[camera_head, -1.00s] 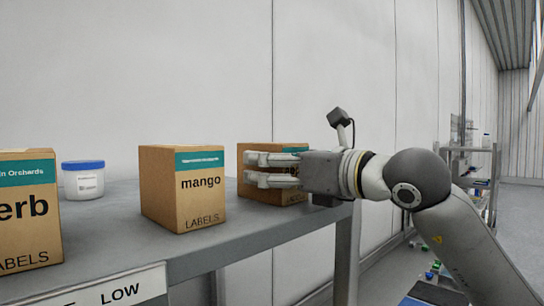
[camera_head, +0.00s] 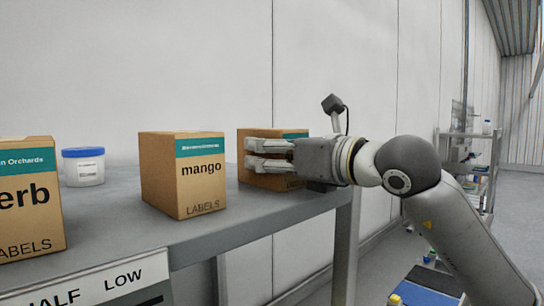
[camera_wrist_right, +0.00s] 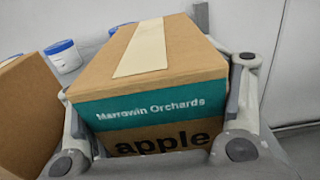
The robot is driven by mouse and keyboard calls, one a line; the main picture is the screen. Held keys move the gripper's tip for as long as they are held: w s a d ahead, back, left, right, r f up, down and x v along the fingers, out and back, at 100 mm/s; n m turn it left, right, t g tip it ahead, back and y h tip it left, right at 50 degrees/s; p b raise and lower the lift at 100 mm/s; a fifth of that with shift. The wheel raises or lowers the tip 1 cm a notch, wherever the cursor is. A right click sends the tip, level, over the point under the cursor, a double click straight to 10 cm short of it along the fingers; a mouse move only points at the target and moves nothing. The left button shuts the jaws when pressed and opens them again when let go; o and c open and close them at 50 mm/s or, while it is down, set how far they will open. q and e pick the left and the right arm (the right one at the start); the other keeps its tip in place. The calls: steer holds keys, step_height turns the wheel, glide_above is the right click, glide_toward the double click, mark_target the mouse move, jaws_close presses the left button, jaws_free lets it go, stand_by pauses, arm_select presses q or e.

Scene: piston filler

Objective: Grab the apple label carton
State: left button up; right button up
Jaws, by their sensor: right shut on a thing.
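The apple label carton (camera_head: 255,140) is a brown box with a teal band, at the right end of the grey shelf in the head view. In the right wrist view the apple carton (camera_wrist_right: 150,85) shows "Marrowin Orchards" and "apple" on its front and pale tape on top. My right gripper (camera_head: 250,155) reaches in from the right across the carton's front in the head view. In the right wrist view its fingers (camera_wrist_right: 155,120) lie along both sides of the carton, shut on it. I cannot tell whether the carton is off the shelf. My left gripper is out of view.
The mango carton (camera_head: 183,175) stands left of the apple carton, with a gap between. A herb carton (camera_head: 28,200) and a blue-lidded white tub (camera_head: 83,166) are farther left. The shelf (camera_head: 245,215) ends at a right post. A rack (camera_head: 485,160) stands at far right.

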steer(key=shift+r, duration=0.15)
steer(key=shift+r, duration=0.4)
step_height(320, 180, up, 16)
steer(key=b, duration=0.3)
steer(key=shift+f, duration=0.1)
steer(key=shift+c, duration=0.2)
steer(key=shift+r, duration=0.65)
